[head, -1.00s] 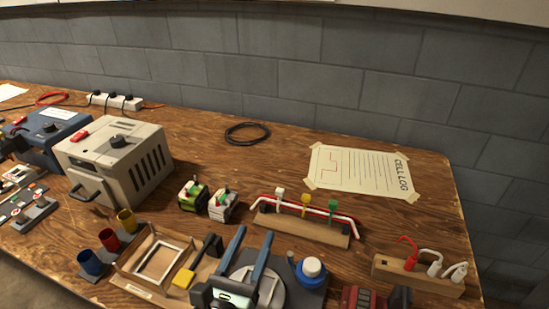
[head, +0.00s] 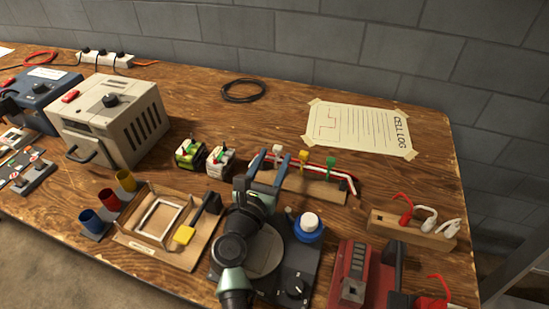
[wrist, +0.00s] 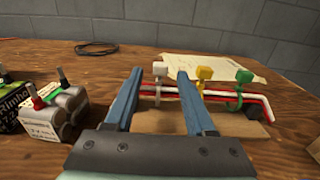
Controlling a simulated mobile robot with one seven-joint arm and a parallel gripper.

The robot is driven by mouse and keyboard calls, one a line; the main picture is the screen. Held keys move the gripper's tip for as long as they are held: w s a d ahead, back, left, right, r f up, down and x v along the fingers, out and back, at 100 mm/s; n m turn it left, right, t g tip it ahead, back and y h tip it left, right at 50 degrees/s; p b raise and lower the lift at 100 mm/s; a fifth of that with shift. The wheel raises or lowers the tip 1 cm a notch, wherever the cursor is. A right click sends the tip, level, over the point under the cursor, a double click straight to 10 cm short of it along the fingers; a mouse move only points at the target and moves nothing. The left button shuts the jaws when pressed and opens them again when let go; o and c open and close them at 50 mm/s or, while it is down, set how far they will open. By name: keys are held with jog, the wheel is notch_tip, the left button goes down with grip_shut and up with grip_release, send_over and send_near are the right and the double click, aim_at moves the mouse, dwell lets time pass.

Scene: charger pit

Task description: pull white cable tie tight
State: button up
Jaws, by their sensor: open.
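The white cable tie (head: 278,150) is the leftmost of three ties on a wooden block (head: 315,187). Its white head shows between my fingers in the wrist view (wrist: 161,72). A yellow tie (head: 303,156) and a green tie (head: 330,163) stand to its right. The ties go around a red and white cable bundle (wrist: 259,95). My gripper (head: 268,160) is open, its blue fingers at the left end of the block. In the wrist view the fingertips (wrist: 161,76) lie either side of the white head. I cannot tell whether they touch it.
Two small battery packs (head: 206,157) stand left of my gripper. A wooden holder with red and white plugs (head: 412,231) is at the right.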

jog(key=shift+w+d, duration=0.25)
jog(key=shift+w, duration=0.3)
grip_shut()
dwell(1.1)
